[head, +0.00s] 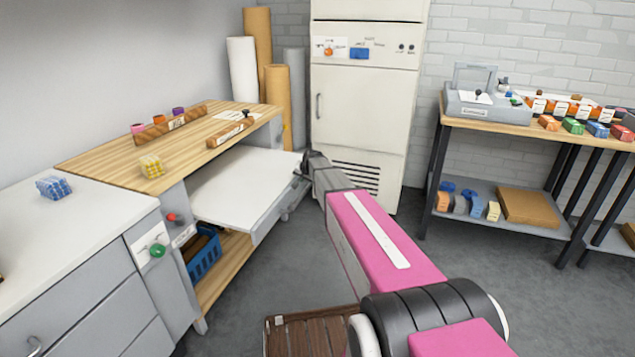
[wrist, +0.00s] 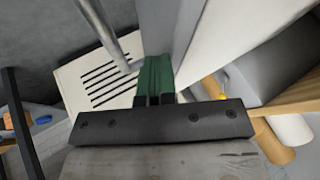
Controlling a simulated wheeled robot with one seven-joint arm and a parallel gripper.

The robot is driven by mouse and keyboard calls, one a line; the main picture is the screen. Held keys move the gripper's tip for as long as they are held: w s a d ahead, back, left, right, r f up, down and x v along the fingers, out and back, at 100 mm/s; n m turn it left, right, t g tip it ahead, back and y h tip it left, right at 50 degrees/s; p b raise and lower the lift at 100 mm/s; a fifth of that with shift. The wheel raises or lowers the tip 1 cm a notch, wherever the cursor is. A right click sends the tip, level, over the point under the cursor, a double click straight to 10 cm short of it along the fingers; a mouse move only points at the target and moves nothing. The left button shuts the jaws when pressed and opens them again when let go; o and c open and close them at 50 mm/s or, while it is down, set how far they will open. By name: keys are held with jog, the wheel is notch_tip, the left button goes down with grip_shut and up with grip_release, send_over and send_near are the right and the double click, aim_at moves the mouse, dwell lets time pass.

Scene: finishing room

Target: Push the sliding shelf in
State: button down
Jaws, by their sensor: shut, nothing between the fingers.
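The sliding shelf (head: 240,188) is a white board with a grey front panel, pulled out from under the wooden-topped bench (head: 100,158) in the head view. My gripper (wrist: 155,65) shows green fingers, closed together and empty, in the wrist view. They are close against the grey shelf front, beside a metal bar (wrist: 103,32); I cannot tell whether they touch. In the head view my arm reaches to the shelf's far front corner, and the fingertips are hard to make out there.
A blue crate (head: 204,255) stands on the bench's lower board, beneath the shelf. A tall cream cabinet (head: 362,115) stands behind my wrist. A brown slatted thing (head: 305,333) is near my base. Grey floor is clear right of the shelf.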

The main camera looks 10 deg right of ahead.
aim_at(256, 171)
jog(key=w+a, duration=0.4)
jog(key=a, duration=0.4)
jog(key=w+a, duration=0.5)
jog(key=a, duration=0.3)
jog(key=w+a, duration=0.4)
jog(key=a, duration=0.3)
jog(key=shift+w+a, duration=0.4)
jog(key=s+d, duration=0.1)
jog(key=d, duration=0.1)
jog(key=s+d, duration=0.1)
jog(key=shift+s+d, duration=0.2)
jog(key=shift+d, duration=0.2)
jog(key=v, duration=1)
jog(key=shift+s+d+f, duration=0.15)
jog(key=shift+s+d, duration=0.05)
jog(key=shift+d, duration=0.1)
jog(key=s+d+f+n+g+h, duration=0.1)
jog(key=s+d+f, duration=0.3)
jog(key=s, duration=1.1)
jog(key=s+d+f+n+g, duration=0.2)
jog(key=s+d+f+g, duration=0.1)
jog(key=s+d, duration=0.8)
jog(key=s+d+f+n+g+h, duration=0.1)
jog(key=s+d+f+g, duration=0.2)
jog(key=s, duration=1.8)
jog(key=d+f, duration=0.1)
jog(key=d, duration=0.3)
jog(key=shift+d+f+n+h, duration=0.3)
jog(key=shift+d+f+n, duration=0.05)
jog(key=shift+f+n, duration=0.05)
